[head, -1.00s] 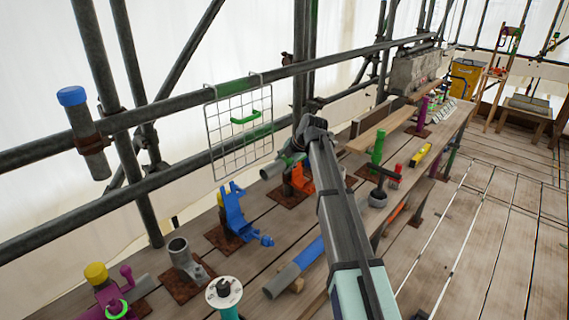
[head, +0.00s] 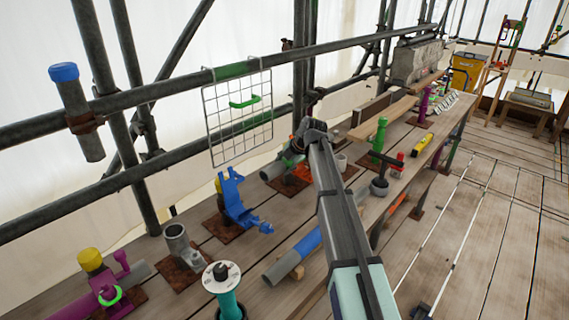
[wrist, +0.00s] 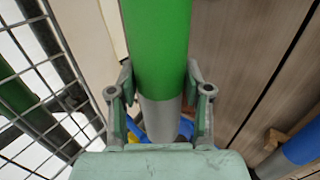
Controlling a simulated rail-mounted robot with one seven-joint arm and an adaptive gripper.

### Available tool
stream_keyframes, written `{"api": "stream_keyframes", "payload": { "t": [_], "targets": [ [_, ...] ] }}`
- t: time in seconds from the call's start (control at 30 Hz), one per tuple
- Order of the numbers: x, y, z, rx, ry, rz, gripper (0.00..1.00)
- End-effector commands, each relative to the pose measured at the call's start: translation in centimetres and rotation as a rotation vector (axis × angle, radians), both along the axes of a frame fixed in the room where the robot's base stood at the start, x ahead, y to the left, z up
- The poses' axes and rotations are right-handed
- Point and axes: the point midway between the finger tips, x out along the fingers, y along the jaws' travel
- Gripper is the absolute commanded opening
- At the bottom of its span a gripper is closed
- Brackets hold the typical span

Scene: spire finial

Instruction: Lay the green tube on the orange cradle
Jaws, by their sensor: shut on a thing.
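The green tube (wrist: 157,40) fills the upper middle of the wrist view, with a bare grey section (wrist: 160,118) between the fingers. My gripper (wrist: 160,112) is shut on it. In the head view, a grey tube end (head: 270,172) and a little green stick out left of my gripper, beside the orange cradle (head: 302,172). The cradle is mostly hidden behind my arm, on a brown base plate. I cannot tell whether the tube touches it.
A blue cradle (head: 236,203) stands nearer on the bench, and a blue-banded tube (head: 306,243) lies beside it. A wire mesh panel (head: 238,117) hangs from the rail at left.

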Motion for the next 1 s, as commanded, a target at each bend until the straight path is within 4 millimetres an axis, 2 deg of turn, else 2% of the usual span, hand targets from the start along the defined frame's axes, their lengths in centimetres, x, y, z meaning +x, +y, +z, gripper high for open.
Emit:
{"api": "stream_keyframes", "payload": {
  "t": [0.7,1.0],
  "targets": [
    [0.0,0.0,-4.9,0.0,-0.004,0.001,0.0],
    [0.1,0.0,-5.9,0.0,-0.004,0.001,0.0]
  ]
}}
